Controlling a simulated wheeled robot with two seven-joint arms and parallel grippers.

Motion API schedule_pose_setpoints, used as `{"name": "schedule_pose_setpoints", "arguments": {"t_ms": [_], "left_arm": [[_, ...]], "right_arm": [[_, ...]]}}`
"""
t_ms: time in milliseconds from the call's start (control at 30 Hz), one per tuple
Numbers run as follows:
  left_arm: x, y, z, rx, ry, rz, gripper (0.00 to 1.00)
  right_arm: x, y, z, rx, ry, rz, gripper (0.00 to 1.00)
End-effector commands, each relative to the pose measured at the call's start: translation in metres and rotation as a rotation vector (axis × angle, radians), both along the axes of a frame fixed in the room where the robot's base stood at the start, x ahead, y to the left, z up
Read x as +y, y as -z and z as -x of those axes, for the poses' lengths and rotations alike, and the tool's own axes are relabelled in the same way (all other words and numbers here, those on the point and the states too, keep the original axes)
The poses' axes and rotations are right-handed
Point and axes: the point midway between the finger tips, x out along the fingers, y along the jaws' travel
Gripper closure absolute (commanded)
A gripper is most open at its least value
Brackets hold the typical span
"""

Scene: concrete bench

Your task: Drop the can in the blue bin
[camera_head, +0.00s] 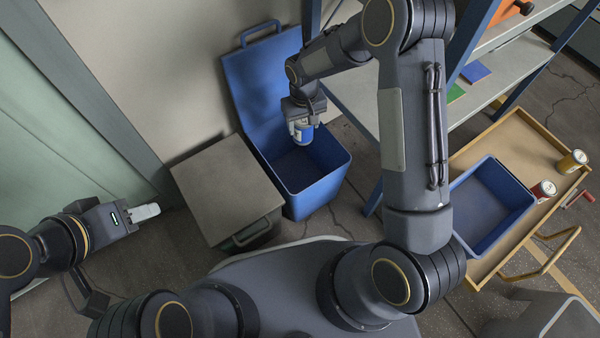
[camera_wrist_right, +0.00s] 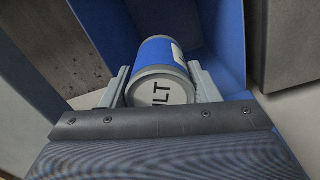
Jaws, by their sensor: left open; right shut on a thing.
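A blue can with a pale label (camera_head: 303,133) is between the fingers of my right gripper (camera_head: 302,122), which is shut on it. In the right wrist view the can (camera_wrist_right: 160,62) lies between both fingers, its lettered pale end facing the camera. The can is over the opening of the blue bin (camera_head: 322,188), whose lid (camera_head: 262,80) is swung open against the wall. The part of the bin that shows in the head view looks empty. My left gripper (camera_head: 146,212) is at the far left, away from the bin, and open.
A grey lidded bin (camera_head: 225,188) stands left of the blue bin. A shelf rack (camera_head: 350,95) is close on the right.

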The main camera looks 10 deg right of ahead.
Motion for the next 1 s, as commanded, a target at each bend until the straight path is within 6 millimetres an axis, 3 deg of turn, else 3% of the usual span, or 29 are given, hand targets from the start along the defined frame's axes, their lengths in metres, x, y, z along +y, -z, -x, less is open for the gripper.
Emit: {"name": "schedule_pose_setpoints", "arguments": {"t_ms": [133,433,467,600,1000], "left_arm": [[0.0,0.0117,0.0,0.0,0.0,0.0,0.59],[-0.0001,0.0112,0.0,0.0,0.0,0.0,0.59],[-0.0001,0.0112,0.0,0.0,0.0,0.0,0.59],[-0.0001,0.0113,0.0001,0.0,0.0,0.0,0.59],[0.0,0.0085,0.0001,0.0,0.0,0.0,0.59]], "right_arm": [[0.0002,0.0144,-0.0007,-0.002,0.0,0.0,0.81],[0.0002,0.0147,-0.0007,-0.002,0.0,0.0,0.81],[0.0002,0.0148,-0.0006,-0.002,0.0,0.0,0.41],[0.0001,0.0149,-0.0005,-0.002,0.0,0.0,0.23],[-0.0001,0.0102,-0.0001,0.0,0.0,0.0,0.19]]}}
